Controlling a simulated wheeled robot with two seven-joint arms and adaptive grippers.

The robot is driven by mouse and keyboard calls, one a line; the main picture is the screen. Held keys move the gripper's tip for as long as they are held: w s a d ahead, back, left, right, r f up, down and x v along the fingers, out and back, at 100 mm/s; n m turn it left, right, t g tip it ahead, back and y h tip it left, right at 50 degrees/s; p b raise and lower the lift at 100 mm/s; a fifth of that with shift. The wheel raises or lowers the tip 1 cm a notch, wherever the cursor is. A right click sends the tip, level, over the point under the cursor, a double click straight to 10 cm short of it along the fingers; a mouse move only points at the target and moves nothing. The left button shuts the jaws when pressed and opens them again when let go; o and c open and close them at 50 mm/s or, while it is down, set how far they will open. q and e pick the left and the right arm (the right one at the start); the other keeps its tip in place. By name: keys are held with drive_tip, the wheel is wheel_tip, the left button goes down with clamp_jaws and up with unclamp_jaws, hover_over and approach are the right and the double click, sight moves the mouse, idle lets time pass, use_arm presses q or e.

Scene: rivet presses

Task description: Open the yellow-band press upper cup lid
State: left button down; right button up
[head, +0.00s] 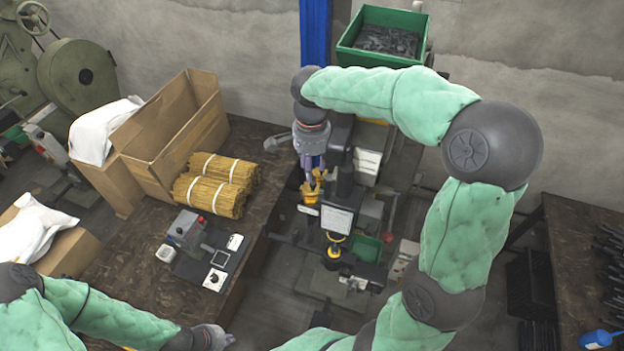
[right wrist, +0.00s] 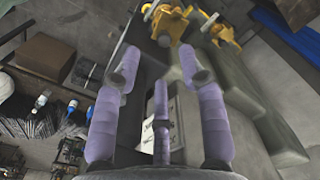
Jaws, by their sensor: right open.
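The press (head: 342,180) stands in the middle of the head view, dark and upright, with a yellow band (head: 336,238) low on its front. Yellow parts (head: 312,190) sit at its upper left; they also show at the top of the right wrist view as yellow parts (right wrist: 168,22). I cannot make out the cup lid or whether it is shut. My right gripper (head: 313,164) is just above the yellow parts, pointing down; in the right wrist view its purple fingers (right wrist: 160,65) are spread and hold nothing. My left gripper (head: 216,338) is low at the bottom edge, its jaws unclear.
A workbench (head: 130,235) at left carries an open cardboard box (head: 180,140), bundles of yellow rods (head: 215,185) and a small control box (head: 190,230). A green bin (head: 383,38) stands behind the press. Another table (head: 585,260) is at the right.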

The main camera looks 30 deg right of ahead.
sight(312, 185)
wheel_tip(312, 185, down, 7)
drive_tip(key=shift+d+f, duration=0.1)
idle(0.4)
